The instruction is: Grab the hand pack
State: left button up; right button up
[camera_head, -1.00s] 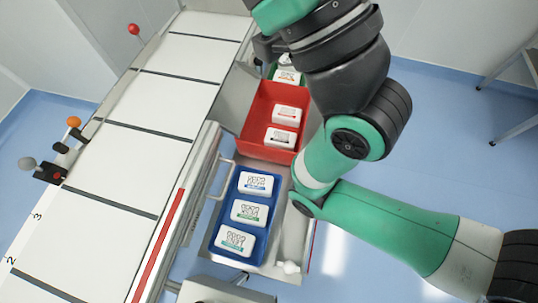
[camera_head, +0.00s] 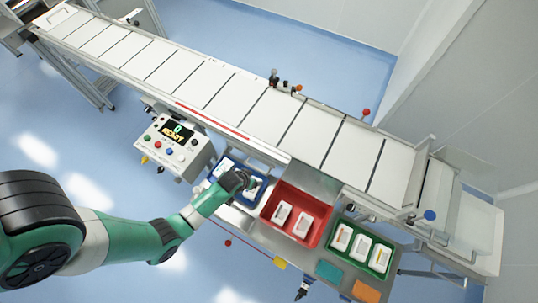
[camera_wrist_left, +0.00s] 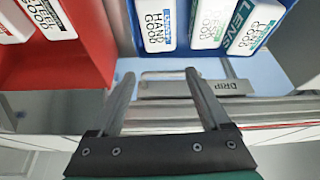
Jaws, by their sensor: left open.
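The hand pack (camera_wrist_left: 158,22) is a white pack with a blue label reading HAND GOOD, in the blue bin (camera_wrist_left: 134,40) in the left wrist view. Two other white packs, one of them reading LENS (camera_wrist_left: 257,22), lie to its right in the same bin. My left gripper (camera_wrist_left: 156,75) is open and empty, its fingertips just short of the bin and roughly in line with the hand pack, apart from it. In the head view my left gripper (camera_head: 240,180) is over the blue bin (camera_head: 233,159) and hides part of its contents. My right gripper is not clearly visible.
A red bin (camera_head: 275,190) with two packs stands beside the blue bin, then a green bin (camera_head: 340,225) with several packs. A conveyor (camera_head: 250,105) runs behind them. A control box (camera_head: 172,145) stands at left. A metal handle (camera_wrist_left: 170,75) lies near the fingertips.

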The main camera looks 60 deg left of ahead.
pick_arm(q)
jog(key=shift+s+d+f, duration=0.45)
jog(key=shift+s+d, duration=0.35)
jog(key=shift+s, duration=0.05)
jog(key=b+x, duration=0.5)
jog(key=shift+s+a+f, duration=0.1)
jog(key=shift+a+f, duration=0.05)
jog(key=shift+a, duration=0.1)
jog(key=shift+w+a+f, duration=0.2)
jog(key=shift+w+f, duration=0.15)
jog(key=shift+f, duration=0.1)
jog(key=b+x, duration=0.3)
jog(key=x, duration=0.2)
jog(key=shift+s+f, duration=0.1)
jog(key=shift+f, duration=0.1)
pick_arm(e)
notch_tip(320, 180, down, 8)
jog(key=shift+d+r, duration=0.2)
jog(key=shift+d, duration=0.2)
pick_arm(q)
jog(key=shift+r, duration=0.1)
jog(key=c, duration=1.1)
pick_arm(e)
jog(key=shift+w, duration=0.1)
pick_arm(q)
jog(key=shift+c, duration=0.2)
